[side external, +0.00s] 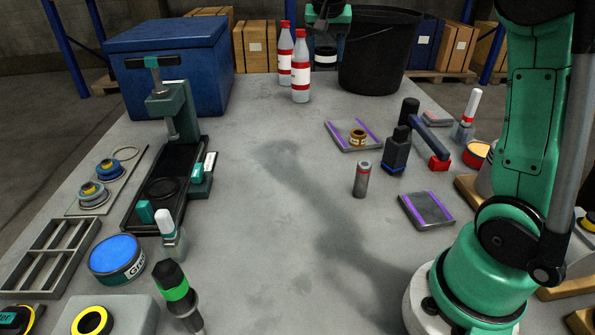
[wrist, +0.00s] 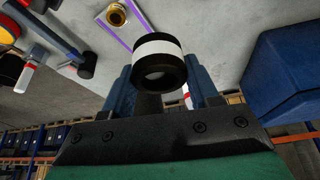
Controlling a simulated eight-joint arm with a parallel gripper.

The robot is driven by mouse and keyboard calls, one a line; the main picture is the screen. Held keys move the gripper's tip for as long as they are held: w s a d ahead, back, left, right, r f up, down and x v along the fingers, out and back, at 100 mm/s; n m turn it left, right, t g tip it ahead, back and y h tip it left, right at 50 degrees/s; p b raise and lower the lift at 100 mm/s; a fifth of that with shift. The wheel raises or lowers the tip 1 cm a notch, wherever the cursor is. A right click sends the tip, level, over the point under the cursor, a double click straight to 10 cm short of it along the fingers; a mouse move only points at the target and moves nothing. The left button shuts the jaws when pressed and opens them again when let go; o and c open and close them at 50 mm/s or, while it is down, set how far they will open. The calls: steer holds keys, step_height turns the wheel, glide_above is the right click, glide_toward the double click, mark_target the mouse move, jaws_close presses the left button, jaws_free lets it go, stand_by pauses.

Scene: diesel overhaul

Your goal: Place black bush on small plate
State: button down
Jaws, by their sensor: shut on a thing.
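The black bush (wrist: 160,44), a short black cylinder with a white band and a hollow centre, is held between the blue fingers of my gripper (wrist: 160,88) in the wrist view. In the side view my gripper (side external: 326,30) is at the far end of the table, with the bush (side external: 325,57) hanging below it, close to the black bin. A grey plate with purple edges (side external: 427,210) lies empty at the right. Another purple-edged plate (side external: 341,138) farther back carries a brass bush (side external: 357,137).
Two red-capped bottles (side external: 301,67) stand just left of my gripper, and a black bin (side external: 377,50) stands to its right. The table's middle is clear. A green press (side external: 178,112) stands left.

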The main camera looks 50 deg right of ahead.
steer(key=s+d+m+g, duration=0.3)
steer(key=s+m+g, duration=0.1)
steer(key=s+m, duration=0.7)
steer(key=m+g+y, duration=0.2)
steer(key=m+g, duration=0.1)
steer(key=m, duration=0.6)
glide_above(428, 197)
steer(key=w, duration=0.1)
steer(key=f, duration=1.7)
steer(key=shift+w+a, duration=0.1)
steer(key=shift+a, duration=0.25)
steer(key=shift+f, duration=2.35)
steer(key=shift+f, duration=0.15)
steer(key=shift+c, duration=1.1)
jaws_free()
